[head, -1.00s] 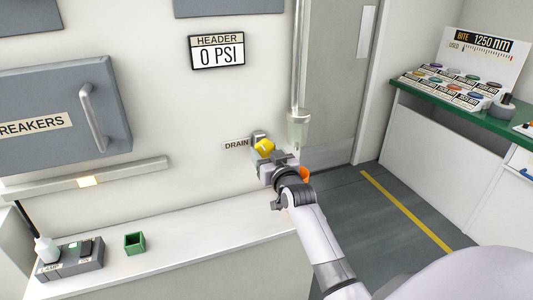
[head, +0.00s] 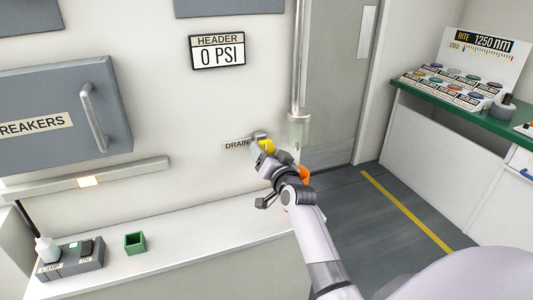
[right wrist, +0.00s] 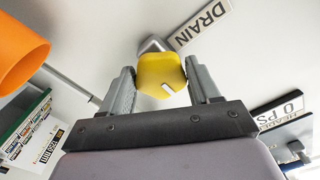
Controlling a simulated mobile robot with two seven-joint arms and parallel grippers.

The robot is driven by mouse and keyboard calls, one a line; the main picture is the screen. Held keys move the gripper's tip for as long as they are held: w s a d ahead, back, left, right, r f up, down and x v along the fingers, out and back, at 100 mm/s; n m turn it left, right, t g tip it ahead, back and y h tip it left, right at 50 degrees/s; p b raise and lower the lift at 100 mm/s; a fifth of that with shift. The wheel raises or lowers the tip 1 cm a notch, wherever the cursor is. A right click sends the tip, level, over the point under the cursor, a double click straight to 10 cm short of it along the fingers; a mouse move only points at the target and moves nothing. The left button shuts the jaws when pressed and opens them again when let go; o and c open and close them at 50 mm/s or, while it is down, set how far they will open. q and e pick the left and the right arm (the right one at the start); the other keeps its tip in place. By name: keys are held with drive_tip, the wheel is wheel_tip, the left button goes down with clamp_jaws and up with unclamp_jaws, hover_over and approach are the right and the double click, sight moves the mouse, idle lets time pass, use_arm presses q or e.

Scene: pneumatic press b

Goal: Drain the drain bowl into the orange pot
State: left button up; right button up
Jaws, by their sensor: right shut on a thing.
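The yellow drain knob (head: 267,146) sits on a grey fitting on the wall, right of the DRAIN label (head: 236,144). My right gripper (head: 265,151) is shut on this knob. In the right wrist view the yellow knob (right wrist: 161,76) lies between the two fingers, with a pale mark on its face. The clear drain bowl (head: 299,130) hangs at the lower end of a vertical pipe, right of the knob. The orange pot (head: 304,174) is below the bowl, mostly hidden behind my right arm. The orange pot (right wrist: 20,52) also shows at the left in the right wrist view. My left gripper is out of view.
A gauge sign (head: 217,52) reads HEADER 0 PSI. A white ledge (head: 190,245) runs along the wall, with a small green box (head: 135,243) and a grey block (head: 70,262) at its left. A green-topped counter (head: 450,112) stands at the right; the floor between is clear.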

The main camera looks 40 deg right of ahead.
idle(0.4)
drive_tip(key=o, duration=1)
drive_tip(key=shift+o, duration=0.2)
drive_tip(key=shift+s, duration=0.15)
